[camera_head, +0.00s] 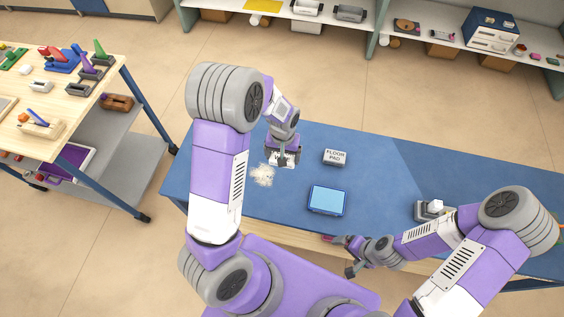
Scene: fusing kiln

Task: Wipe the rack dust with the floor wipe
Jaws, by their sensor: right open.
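A pale, fluffy dust patch (263,175) lies on the blue tabletop, left of centre. A white block marked "FLOOR PAD" (335,157) sits apart to its right. My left gripper (283,160) points down just above and right of the dust. A small white piece with dark marks shows at its fingers; I cannot tell whether it is gripped. My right gripper (347,256) is open and empty at the table's front edge, below a light-blue rectangular tray (327,200). I cannot make out a label reading floor wipe.
The blue table (390,165) is clear right of the block. A small grey-and-white device (431,209) stands near my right forearm. A wooden bench (50,120) with tools is at left. Shelves (440,42) line the back.

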